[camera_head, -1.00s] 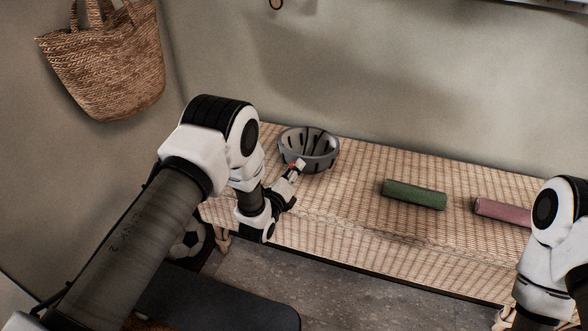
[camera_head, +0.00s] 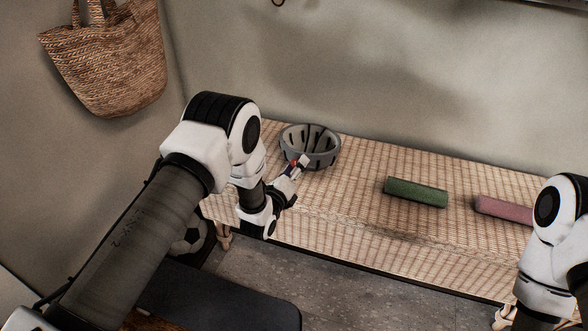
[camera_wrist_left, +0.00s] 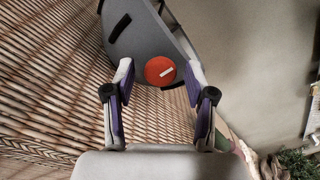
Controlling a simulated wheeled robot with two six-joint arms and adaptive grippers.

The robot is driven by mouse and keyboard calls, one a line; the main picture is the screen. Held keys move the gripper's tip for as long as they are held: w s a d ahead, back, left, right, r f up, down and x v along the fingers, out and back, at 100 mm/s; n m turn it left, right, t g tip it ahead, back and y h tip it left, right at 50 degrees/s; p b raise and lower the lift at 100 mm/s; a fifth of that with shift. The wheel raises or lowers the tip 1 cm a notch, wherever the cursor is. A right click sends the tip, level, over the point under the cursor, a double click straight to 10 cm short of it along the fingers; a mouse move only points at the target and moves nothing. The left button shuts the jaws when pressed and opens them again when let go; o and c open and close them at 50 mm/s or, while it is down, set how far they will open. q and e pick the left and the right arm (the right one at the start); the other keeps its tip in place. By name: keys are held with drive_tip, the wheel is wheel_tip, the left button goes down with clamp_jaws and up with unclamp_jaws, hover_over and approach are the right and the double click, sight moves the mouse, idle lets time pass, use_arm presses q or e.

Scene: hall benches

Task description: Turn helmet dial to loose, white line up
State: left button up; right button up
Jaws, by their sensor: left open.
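The grey slotted helmet (camera_head: 322,160) sits hollow side up on the woven bench top. It also shows close in the left wrist view (camera_wrist_left: 143,35). Its round orange-red dial (camera_wrist_left: 154,66) faces my left gripper and carries a short white line, which lies nearly sideways, its right end a little higher. My left gripper (camera_head: 299,167) is at the near side of the helmet. In the left wrist view its two fingers (camera_wrist_left: 160,78) stand apart, one on each side of the dial, with gaps between.
The woven bench (camera_head: 350,185) runs along the wall. A green roll (camera_head: 416,192) and a pink roll (camera_head: 504,209) lie on it to the right of the helmet. A woven bag (camera_head: 108,65) hangs at the left.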

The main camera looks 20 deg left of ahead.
use_arm(q)
drive_tip(key=s+a, duration=0.1)
drive_tip(key=s, duration=1.1)
drive_tip(key=shift+a, duration=0.2)
drive_tip(key=s+a+f+n+g+y, duration=0.25)
drive_tip(key=s+f+n+g, duration=0.8)
drive_tip(key=s+f, duration=0.6)
drive_tip(key=s+f+n+g, duration=0.2)
drive_tip(key=s+n+g, duration=0.6)
drive_tip(key=s+n, duration=0.9)
wheel_tip(320, 180, up, 32)
drive_tip(key=p, duration=3.2)
drive_tip(key=shift+w+a+f+t, duration=0.2)
drive_tip(key=shift+w+a+t, duration=0.15)
